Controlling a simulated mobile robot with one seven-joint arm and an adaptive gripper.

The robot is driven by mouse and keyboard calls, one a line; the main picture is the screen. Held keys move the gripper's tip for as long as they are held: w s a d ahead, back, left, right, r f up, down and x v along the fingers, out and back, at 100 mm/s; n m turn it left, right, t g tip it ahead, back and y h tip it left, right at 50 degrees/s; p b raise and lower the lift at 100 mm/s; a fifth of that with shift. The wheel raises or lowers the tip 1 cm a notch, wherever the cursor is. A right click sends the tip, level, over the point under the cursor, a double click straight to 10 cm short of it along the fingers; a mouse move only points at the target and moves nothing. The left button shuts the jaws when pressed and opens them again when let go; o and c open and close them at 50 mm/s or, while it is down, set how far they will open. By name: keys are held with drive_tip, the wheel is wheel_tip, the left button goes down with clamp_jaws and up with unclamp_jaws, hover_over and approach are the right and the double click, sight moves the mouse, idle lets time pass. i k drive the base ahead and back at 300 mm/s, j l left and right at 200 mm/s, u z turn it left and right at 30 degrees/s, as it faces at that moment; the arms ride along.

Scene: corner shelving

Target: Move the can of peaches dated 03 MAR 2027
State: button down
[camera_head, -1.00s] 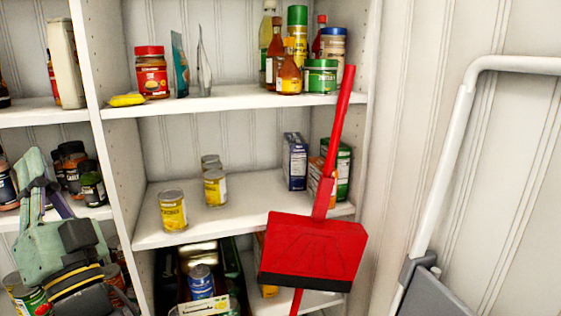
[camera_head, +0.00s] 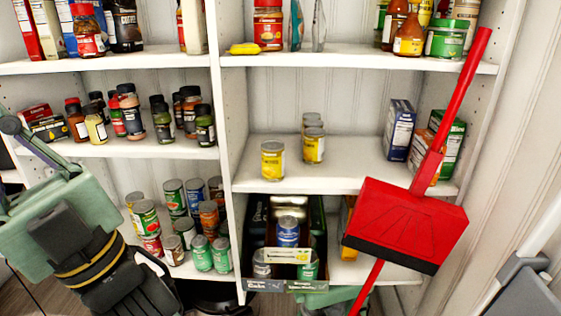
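Several cans with yellow labels stand upright on the middle shelf (camera_head: 365,180) of the right-hand section. One yellow can (camera_head: 272,161) is at the front left. A second yellow can (camera_head: 314,147) stands to its right and farther back, with a third yellow can (camera_head: 312,119) partly hidden behind it. Their dates are too small to read, so I cannot tell which is dated 03 MAR 2027. My gripper (camera_head: 157,278) is at the lower left, in front of the left-hand shelves and apart from the yellow cans. Its fingers are mostly hidden behind its dark body.
A red dustpan (camera_head: 405,222) with a long handle blocks the right front of the shelves. Boxes (camera_head: 398,130) stand behind it. A crate (camera_head: 323,240) of cans sits below the middle shelf. More cans (camera_head: 146,218) and spice jars (camera_head: 131,110) fill the left shelves. The middle shelf's centre is clear.

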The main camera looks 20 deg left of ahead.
sight(272, 151)
drive_tip(key=j+z, duration=0.2)
drive_tip(key=j, duration=0.35)
drive_tip(key=k+j+z, duration=0.15)
drive_tip(key=j, duration=0.35)
drive_tip(key=k+j+z, duration=0.2)
drive_tip(key=j, duration=0.3)
drive_tip(key=i+j, duration=0.05)
drive_tip(key=i, duration=0.05)
